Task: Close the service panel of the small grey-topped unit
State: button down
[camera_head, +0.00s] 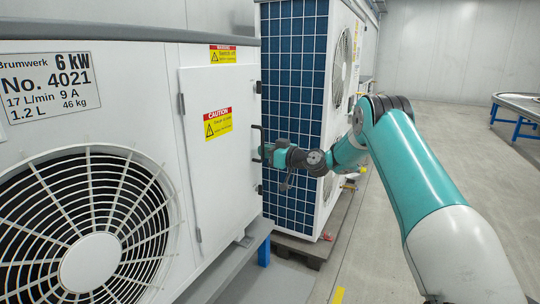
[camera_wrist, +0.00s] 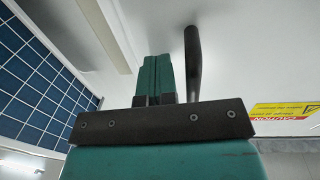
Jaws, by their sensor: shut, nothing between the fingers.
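The grey-topped unit (camera_head: 120,32) has a white front with a plate reading No. 4021. Its white service panel (camera_head: 222,180) has hinges on the left and a dark bar handle (camera_head: 258,138) at its right edge. The panel looks shut or nearly shut; I cannot tell whether a small gap remains. My gripper (camera_head: 263,151) is at the panel's right edge by the handle. In the wrist view its teal fingers (camera_wrist: 157,75) are shut and empty, beside the handle (camera_wrist: 193,60), not around it. Their tips point at the white surface; contact is unclear.
A large fan grille (camera_head: 90,225) fills the unit's front at left. A second, taller unit with a blue finned side (camera_head: 294,85) stands close behind my gripper. Open floor (camera_head: 440,150) lies to the right, with a blue-legged conveyor (camera_head: 520,105) farther back.

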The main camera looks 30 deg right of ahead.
jog(key=w+d+b+v, duration=0.1)
jog(key=b+v, duration=0.2)
jog(key=v, duration=1)
jog(key=s+a+r+n+g+y, duration=0.1)
jog(key=s+a+g, duration=0.15)
jog(key=a, duration=0.75)
jog(key=s+a+r+n+g+y, duration=0.15)
jog(key=a+g, duration=0.25)
jog(key=a, duration=0.5)
jog(key=s+a+g+h, duration=0.1)
jog(key=s+a+g, duration=0.3)
jog(key=s+a, duration=0.55)
jog(key=s+a+f+g+h, duration=0.1)
jog(key=s+a+g+h, duration=0.15)
jog(key=s, duration=0.95)
jog(key=s+a+f+g+h, duration=0.1)
jog(key=s+a+g+h, duration=0.15)
jog(key=s, duration=1.05)
notch_tip(320, 180, up, 15)
jog(key=p, duration=1.5)
jog(key=shift+w+d+m, duration=0.25)
jog(key=shift+d+m, duration=0.2)
jog(key=shift+g+h, duration=0.25)
